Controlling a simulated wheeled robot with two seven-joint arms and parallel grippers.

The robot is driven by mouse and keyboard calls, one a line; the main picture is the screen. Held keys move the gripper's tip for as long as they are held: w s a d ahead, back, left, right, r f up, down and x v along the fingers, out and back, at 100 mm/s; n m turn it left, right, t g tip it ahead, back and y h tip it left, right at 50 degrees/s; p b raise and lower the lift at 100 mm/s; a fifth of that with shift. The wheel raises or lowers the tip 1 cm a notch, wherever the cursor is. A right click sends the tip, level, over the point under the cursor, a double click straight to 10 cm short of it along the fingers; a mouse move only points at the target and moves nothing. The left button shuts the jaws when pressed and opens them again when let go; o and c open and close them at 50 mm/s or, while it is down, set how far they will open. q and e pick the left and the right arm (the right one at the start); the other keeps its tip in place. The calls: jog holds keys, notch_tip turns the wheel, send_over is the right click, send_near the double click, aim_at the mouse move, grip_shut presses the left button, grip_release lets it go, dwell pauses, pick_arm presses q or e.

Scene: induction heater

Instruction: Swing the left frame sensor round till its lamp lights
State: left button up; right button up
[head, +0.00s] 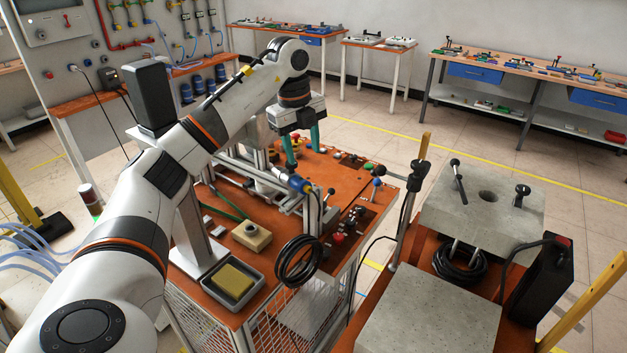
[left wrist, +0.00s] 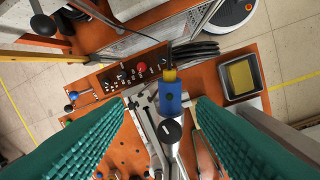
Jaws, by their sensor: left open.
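The frame sensor, a blue cylinder (head: 297,184), sits on the metal frame (head: 262,178) over the orange bench. In the left wrist view the blue sensor (left wrist: 171,98) has a yellow end and lies between my fingertips in the picture, with a black knob (left wrist: 172,131) close beside it. I cannot make out a lit lamp on it. My left gripper (head: 303,154) has green fingers and is open just above the sensor. Its ribbed fingers (left wrist: 160,103) stand wide apart with nothing gripped; I cannot tell how far above the sensor they are. My right gripper is not in view.
A coiled black cable (head: 298,262) hangs at the bench's front edge. A tray with a yellow sponge (head: 234,281) and a beige block (head: 251,236) lie nearby. A control panel (left wrist: 130,71) with a red button is beside the sensor. Concrete blocks (head: 428,312) stand at right.

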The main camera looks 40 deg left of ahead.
aim_at(299, 179)
pick_arm(q)
jog(key=shift+s+a+r+n+y, duration=0.3)
jog(key=shift+s+a, duration=0.1)
jog(key=shift+a, duration=0.25)
jog(key=f+p, duration=0.1)
jog(key=f, duration=0.2)
jog(key=f+p, duration=0.1)
jog(key=f, duration=0.6)
jog(key=shift+w+d+p, duration=0.1)
jog(key=shift+w+p, duration=0.2)
jog(key=shift+p, duration=0.1)
jog(key=shift+f, duration=0.6)
jog(key=shift+w+f, duration=0.1)
jog(key=shift+f, duration=0.1)
jog(key=shift+c, duration=0.5)
